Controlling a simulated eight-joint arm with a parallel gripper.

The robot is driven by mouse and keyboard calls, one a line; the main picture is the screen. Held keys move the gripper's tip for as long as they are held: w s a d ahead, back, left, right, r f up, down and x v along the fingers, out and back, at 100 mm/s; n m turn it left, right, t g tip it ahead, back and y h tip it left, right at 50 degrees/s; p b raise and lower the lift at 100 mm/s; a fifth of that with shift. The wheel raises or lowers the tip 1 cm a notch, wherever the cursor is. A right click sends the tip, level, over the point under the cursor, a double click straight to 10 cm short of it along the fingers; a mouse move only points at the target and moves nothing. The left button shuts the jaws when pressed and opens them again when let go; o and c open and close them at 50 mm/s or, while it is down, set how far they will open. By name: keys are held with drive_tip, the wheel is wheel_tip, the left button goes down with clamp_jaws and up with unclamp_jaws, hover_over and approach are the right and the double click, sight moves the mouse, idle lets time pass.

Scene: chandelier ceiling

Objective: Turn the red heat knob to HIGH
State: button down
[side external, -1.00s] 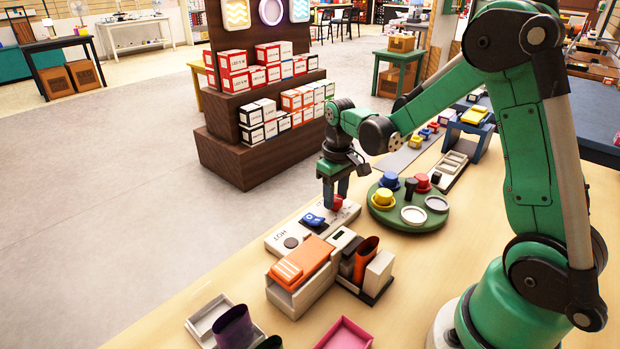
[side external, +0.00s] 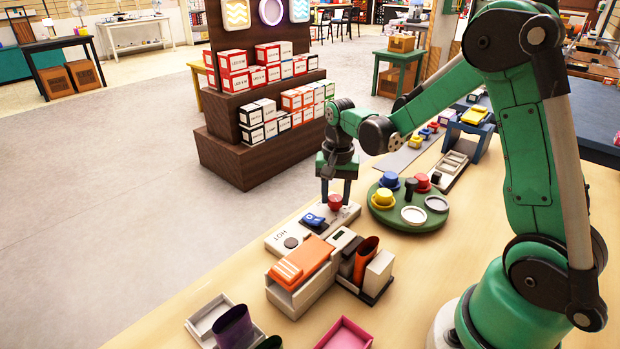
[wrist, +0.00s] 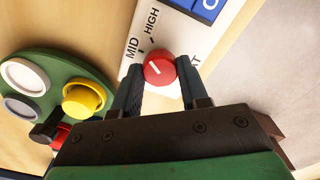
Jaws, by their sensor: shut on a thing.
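The red heat knob (side external: 335,202) stands on the far end of a pale control panel (side external: 283,236) near the table's left edge. It also shows in the wrist view (wrist: 159,70), with a short white pointer mark aimed to the upper left, roughly toward the MID label (wrist: 131,47). The HIGH label (wrist: 152,20) is printed above the knob and farther along. My gripper (side external: 336,190) points straight down over the knob. In the wrist view its two fingers (wrist: 160,80) stand on either side of the knob, shut on it.
A blue control (side external: 314,219) sits on the same panel beside the knob. A green round tray (side external: 410,217) with cups and saucers stands to the right. An orange-topped box (side external: 300,262) and a dark caddy (side external: 371,290) are nearer.

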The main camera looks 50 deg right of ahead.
sight(335, 198)
drive_tip(key=shift+m, duration=1.1)
drive_tip(key=shift+c, duration=2.2)
unclamp_jaws()
drive_tip(key=shift+r, duration=0.1)
drive_tip(key=shift+r, duration=2.7)
